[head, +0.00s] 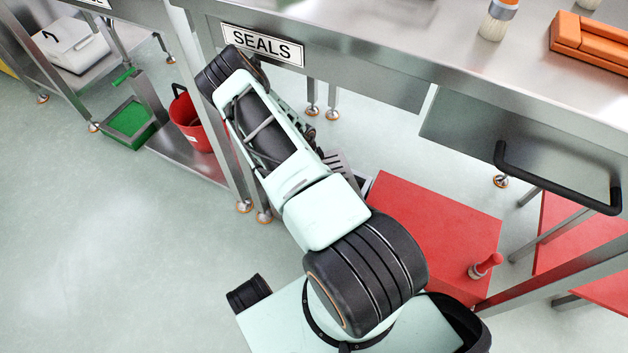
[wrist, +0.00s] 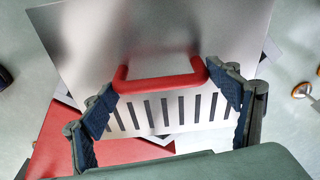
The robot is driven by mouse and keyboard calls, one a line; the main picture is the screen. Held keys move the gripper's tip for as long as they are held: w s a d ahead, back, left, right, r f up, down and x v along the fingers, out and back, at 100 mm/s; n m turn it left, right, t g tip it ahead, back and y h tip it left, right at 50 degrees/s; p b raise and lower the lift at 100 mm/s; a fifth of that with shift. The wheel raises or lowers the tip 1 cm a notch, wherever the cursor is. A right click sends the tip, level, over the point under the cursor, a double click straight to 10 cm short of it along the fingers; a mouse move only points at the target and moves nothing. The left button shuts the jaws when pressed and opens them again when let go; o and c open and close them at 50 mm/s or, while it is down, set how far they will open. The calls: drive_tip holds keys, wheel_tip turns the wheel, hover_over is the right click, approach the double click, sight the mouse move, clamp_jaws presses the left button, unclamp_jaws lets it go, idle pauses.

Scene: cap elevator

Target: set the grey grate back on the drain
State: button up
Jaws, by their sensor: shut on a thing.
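The grey grate (wrist: 170,108) has a row of dark slots and a red handle (wrist: 160,83) in the wrist view. My gripper (wrist: 163,80) has its blue-padded fingers at the two ends of the handle, shut on the grate. In the head view, part of the slotted grey grate (head: 343,168) shows just right of my arm, above the floor or low down; its exact height I cannot tell. My arm hides the gripper there. I cannot make out the drain in either view.
A steel bench with a SEALS sign (head: 262,45) stands over the area. A red bucket (head: 190,122) and green tray (head: 130,120) stand left. The left floor is clear.

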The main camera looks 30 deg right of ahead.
drive_tip(key=shift+f, duration=0.2)
drive_tip(key=o, duration=1.7)
drive_tip(key=shift+o, duration=0.3)
wheel_tip(320, 180, up, 12)
drive_tip(key=a, duration=0.2)
drive_tip(key=shift+w+d, duration=0.1)
